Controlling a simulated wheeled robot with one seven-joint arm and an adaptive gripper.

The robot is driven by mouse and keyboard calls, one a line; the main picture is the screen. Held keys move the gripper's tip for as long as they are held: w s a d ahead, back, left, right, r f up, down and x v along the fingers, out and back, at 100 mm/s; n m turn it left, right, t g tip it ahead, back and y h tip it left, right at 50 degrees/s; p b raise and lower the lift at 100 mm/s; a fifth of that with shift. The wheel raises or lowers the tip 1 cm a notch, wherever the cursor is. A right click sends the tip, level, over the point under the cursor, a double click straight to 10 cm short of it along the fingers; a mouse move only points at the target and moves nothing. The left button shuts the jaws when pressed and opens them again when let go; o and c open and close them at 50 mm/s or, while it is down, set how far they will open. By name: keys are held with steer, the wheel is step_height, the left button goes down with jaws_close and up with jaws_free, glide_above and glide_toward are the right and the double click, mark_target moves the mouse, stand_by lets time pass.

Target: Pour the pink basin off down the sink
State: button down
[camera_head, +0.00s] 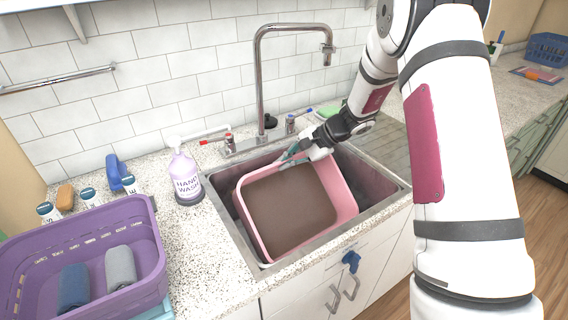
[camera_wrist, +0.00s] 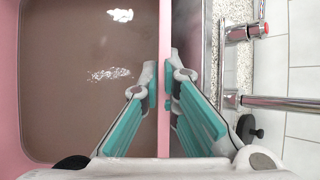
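The pink basin (camera_head: 346,196) sits inside the metal sink (camera_head: 385,204), tilted a little. It holds murky brown water (camera_head: 290,208), which fills much of the wrist view's left side (camera_wrist: 85,70). My gripper (camera_head: 291,157) is at the basin's back rim. In the wrist view the two teal-padded fingers (camera_wrist: 168,88) stand on either side of the pink rim (camera_wrist: 178,140), one over the water and one outside, close against the wall. The basin's underside and the drain are hidden.
A hand wash bottle (camera_head: 185,177) stands left of the sink. A purple crate (camera_head: 150,255) with rolled cloths is at front left.

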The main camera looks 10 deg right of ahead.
steer(key=s+d+r+n+t+y, duration=0.2)
steer(key=s+d+r+t, duration=0.1)
steer(key=s, duration=0.5)
steer(key=s+d+r+n+t+y, duration=0.2)
steer(key=s+d+r+t+y, duration=0.1)
steer(key=s+r, duration=0.3)
steer(key=shift+s+r+t+y, duration=0.3)
steer(key=shift+s+t, duration=0.4)
steer(key=shift+s, duration=0.4)
stand_by(1.1)
stand_by(0.6)
